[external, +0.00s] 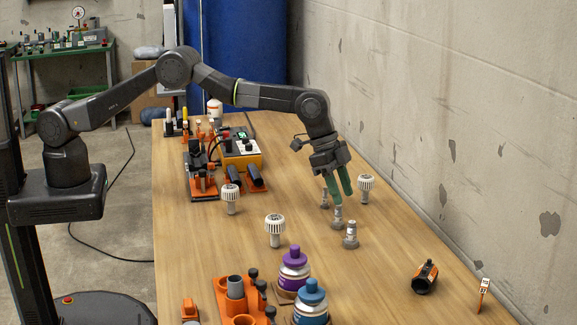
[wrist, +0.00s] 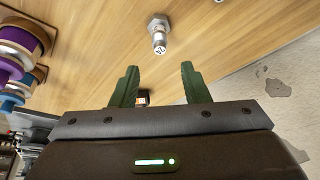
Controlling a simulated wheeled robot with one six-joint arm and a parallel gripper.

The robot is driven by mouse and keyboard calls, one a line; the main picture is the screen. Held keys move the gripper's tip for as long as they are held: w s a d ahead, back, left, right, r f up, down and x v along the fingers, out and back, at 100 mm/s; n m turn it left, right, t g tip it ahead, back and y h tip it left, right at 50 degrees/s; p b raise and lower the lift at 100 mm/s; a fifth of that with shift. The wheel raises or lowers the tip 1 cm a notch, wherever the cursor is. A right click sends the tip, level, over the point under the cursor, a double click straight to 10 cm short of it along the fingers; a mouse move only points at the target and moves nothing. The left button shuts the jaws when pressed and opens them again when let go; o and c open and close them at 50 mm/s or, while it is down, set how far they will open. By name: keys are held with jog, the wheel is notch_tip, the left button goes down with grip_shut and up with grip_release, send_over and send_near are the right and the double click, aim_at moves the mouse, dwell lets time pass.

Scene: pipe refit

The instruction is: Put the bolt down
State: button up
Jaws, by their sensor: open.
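My gripper (external: 341,198) hangs over the right part of the wooden table with its green fingers pointing down and apart. A grey metal bolt (external: 338,217) stands upright on the table just below the fingertips; I cannot tell whether they touch. In the wrist view my gripper (wrist: 160,84) is open, and a small part of a bolt (wrist: 143,97) shows between the fingers, mostly hidden by the gripper body. A second bolt (external: 350,236) stands nearby towards the camera. Another grey bolt (external: 324,199) stands behind the fingers.
White-capped pieces (external: 275,226) stand around the bolts. Purple (external: 293,264) and blue (external: 311,298) bottles and an orange holder (external: 237,300) are at the front. An orange-black cylinder (external: 425,277) lies at the right. The wall (external: 480,150) runs along the table's right edge.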

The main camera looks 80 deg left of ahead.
jog(key=shift+v, duration=1.5)
jog(key=shift+o, duration=0.5)
jog(key=o, duration=0.3)
jog(key=shift+a+r, duration=0.1)
jog(key=o, duration=0.8)
jog(key=shift+s+a+r+m+p, duration=0.25)
jog(key=shift+s+a+r+p, duration=0.15)
jog(key=shift+a+r, duration=0.2)
jog(key=shift+s+a+r+m+p, duration=0.25)
jog(key=shift+s+a+r, duration=0.2)
jog(key=shift+a, duration=0.2)
jog(key=shift+c, duration=0.2)
jog(key=shift+o, duration=0.6)
jog(key=s+a+r+m+g+y+p, duration=0.1)
jog(key=s+a+r+m+p, duration=0.2)
jog(key=s+a, duration=0.4)
jog(key=shift+a+r+y, duration=0.3)
jog(key=shift+r, duration=0.5)
jog(key=s+a+r+m+g+y+p, duration=0.1)
jog(key=s+a+r+m+p, duration=0.1)
jog(key=s+a, duration=0.4)
jog(key=s+a+r+m+g+y+p, duration=0.1)
jog(key=s+a+r+m+p, duration=0.2)
jog(key=s, duration=0.5)
notch_tip(320, 180, down, 11)
jog(key=a+b, duration=0.1)
jog(key=b, duration=0.7)
jog(key=shift+a, duration=0.25)
jog(key=shift+s, duration=0.1)
